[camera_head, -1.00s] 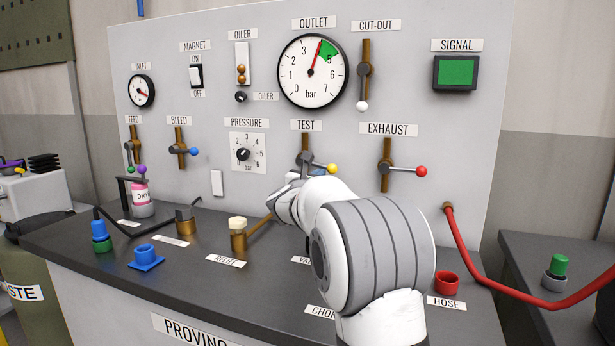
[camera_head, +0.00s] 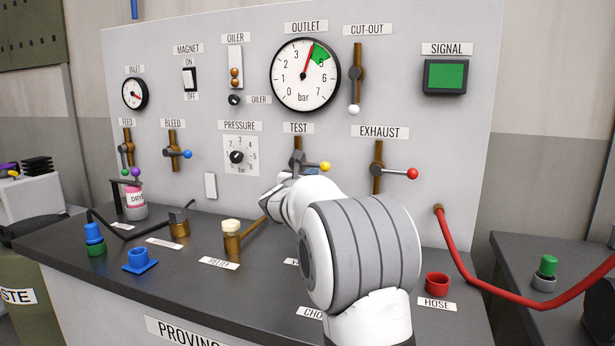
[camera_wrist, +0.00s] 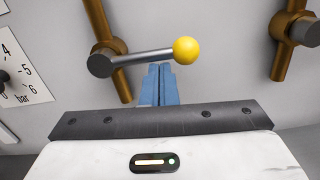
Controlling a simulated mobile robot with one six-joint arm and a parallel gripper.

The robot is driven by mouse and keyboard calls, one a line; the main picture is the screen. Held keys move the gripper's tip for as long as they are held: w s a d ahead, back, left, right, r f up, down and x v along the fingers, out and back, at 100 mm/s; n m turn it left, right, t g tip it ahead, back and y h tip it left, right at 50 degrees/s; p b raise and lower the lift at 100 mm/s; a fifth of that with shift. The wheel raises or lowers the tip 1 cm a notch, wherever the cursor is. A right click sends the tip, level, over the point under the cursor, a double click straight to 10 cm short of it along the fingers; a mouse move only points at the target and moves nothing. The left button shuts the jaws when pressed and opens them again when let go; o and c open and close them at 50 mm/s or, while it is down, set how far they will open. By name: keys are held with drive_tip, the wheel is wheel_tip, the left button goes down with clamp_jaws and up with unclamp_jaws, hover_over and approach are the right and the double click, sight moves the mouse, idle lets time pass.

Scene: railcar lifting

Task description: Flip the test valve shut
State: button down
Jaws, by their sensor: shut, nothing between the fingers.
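The test valve (camera_head: 298,160) is on the panel under the TEST label. Its lever ends in a yellow ball (camera_head: 325,166) and points right, across the upright brass pipe. In the wrist view the grey lever (camera_wrist: 140,58) runs from the hub on the left, rising slightly to the yellow ball (camera_wrist: 186,50) on the right. My gripper (camera_wrist: 160,68) is shut and empty, its blue fingertips just under the lever near the ball. I cannot tell whether they touch it. In the head view my arm hides most of the gripper.
The exhaust valve (camera_head: 377,173), with a red-ball lever, is to the right, and the pressure knob (camera_head: 236,157) to the left. The brass relief fitting (camera_head: 231,240) stands on the bench below. A red hose (camera_head: 452,240) hangs at the right.

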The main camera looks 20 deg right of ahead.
drive_tip(key=s+a+f+b, duration=0.3)
drive_tip(key=s+a+f, duration=0.1)
drive_tip(key=s+a, duration=0.3)
drive_tip(key=shift+s+f, duration=0.2)
drive_tip(key=shift+s, duration=0.4)
